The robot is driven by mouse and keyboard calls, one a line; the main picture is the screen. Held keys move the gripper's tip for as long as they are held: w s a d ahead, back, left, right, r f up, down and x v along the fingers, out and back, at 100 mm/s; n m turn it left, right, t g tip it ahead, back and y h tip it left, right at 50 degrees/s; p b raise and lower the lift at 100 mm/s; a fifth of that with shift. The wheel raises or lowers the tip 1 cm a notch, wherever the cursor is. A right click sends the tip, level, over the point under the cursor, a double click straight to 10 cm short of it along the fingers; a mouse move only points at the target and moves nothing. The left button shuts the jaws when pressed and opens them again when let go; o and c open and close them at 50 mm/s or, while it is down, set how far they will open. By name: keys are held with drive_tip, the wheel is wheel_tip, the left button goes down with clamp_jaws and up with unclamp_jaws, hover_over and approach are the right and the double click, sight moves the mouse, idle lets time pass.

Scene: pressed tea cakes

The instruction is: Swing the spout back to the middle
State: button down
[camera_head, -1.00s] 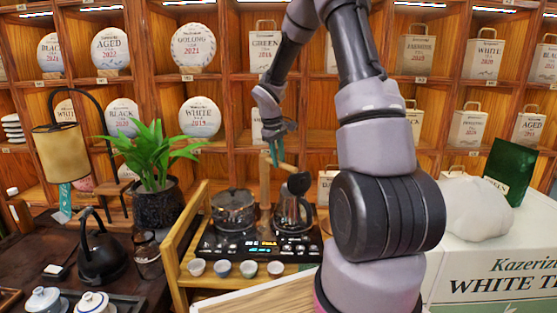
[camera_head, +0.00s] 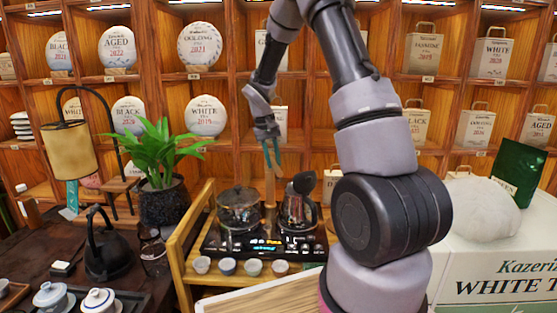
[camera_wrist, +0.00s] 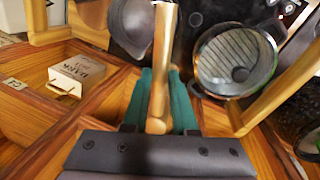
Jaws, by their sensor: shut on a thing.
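The light wooden spout (camera_head: 269,188) stands at the back of the tea stove (camera_head: 220,243), between the glass pot (camera_head: 238,212) and the steel kettle (camera_head: 297,210). In the wrist view, the spout (camera_wrist: 162,55) runs from between my fingers up the picture, with the glass pot (camera_wrist: 235,65) to its right and the kettle (camera_wrist: 130,25) to its left. My gripper (camera_head: 272,153) reaches down from above, and its teal fingers (camera_wrist: 160,98) are shut on the spout, one on each side. The exact contact is partly hidden.
Several small cups (camera_head: 227,267) line the stove's front. A wooden stand rail (camera_head: 185,245) rises at its left, near a potted plant (camera_head: 160,165). Shelves with tea cakes and paper bags (camera_head: 490,58) stand close behind. A white box (camera_head: 500,265) is at right.

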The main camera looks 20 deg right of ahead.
drive_tip(key=shift+w+a+m+g, duration=0.2)
drive_tip(key=shift+a+m, duration=0.35)
drive_tip(key=shift+m, duration=0.2)
drive_tip(key=shift+w+a+m+g, duration=0.1)
drive_tip(key=shift+w+a+m, duration=0.1)
drive_tip(key=shift+a+m, duration=0.45)
drive_tip(key=shift+d, duration=0.1)
drive_tip(key=c, duration=0.7)
unclamp_jaws()
drive_tip(key=v, duration=1)
drive_tip(key=shift+r, duration=0.45)
